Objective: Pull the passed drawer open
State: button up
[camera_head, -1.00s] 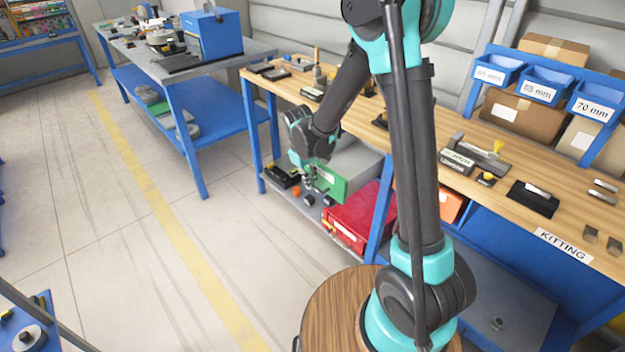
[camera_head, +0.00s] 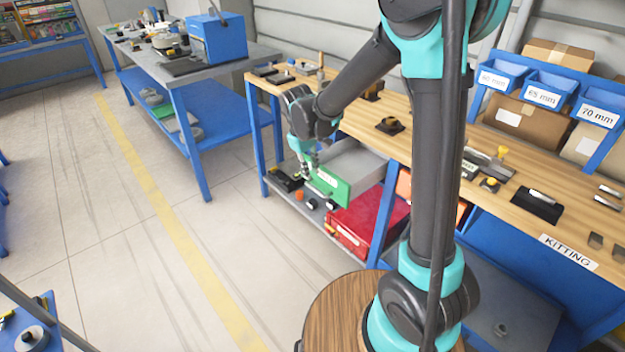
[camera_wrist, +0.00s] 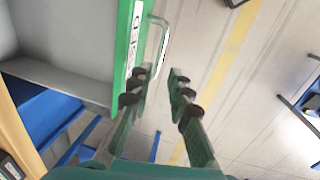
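The passed drawer has a green front (camera_head: 330,187) with a white label; it stands pulled out from under the wooden bench, with its grey open box (camera_head: 358,166) behind it. In the wrist view the green front (camera_wrist: 126,50) runs up the left of centre, with a pale bar handle (camera_wrist: 164,45) on its right face. My gripper (camera_wrist: 160,80) is open, with a clear gap between its two dark-padded fingers. The left finger is close to the green front, and the handle's lower end reaches near the fingertips. Contact cannot be told. My gripper (camera_head: 309,172) is small in the head view.
A red drawer or bin (camera_head: 368,222) sits right of the green front, beside a blue bench leg (camera_head: 383,215). Small dark parts (camera_head: 286,181) lie on the lower shelf at left. The floor (camera_head: 235,240) in front is clear, with a yellow line.

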jog(key=r, duration=0.4)
jog(key=shift+s+a+r, duration=0.25)
jog(key=shift+a+r, duration=0.05)
jog(key=s+d+f+m+t, duration=0.1)
jog(key=s+d+f+m, duration=0.2)
jog(key=s+d, duration=0.6)
jog(key=s+d+f+m+t+y, duration=0.1)
jog(key=s+d+f+m, duration=0.2)
jog(key=s+d, duration=0.6)
jog(key=d+m, duration=0.2)
jog(key=d, duration=0.2)
jog(key=shift+d+f+m+t, duration=0.15)
jog(key=shift+m+t, duration=0.25)
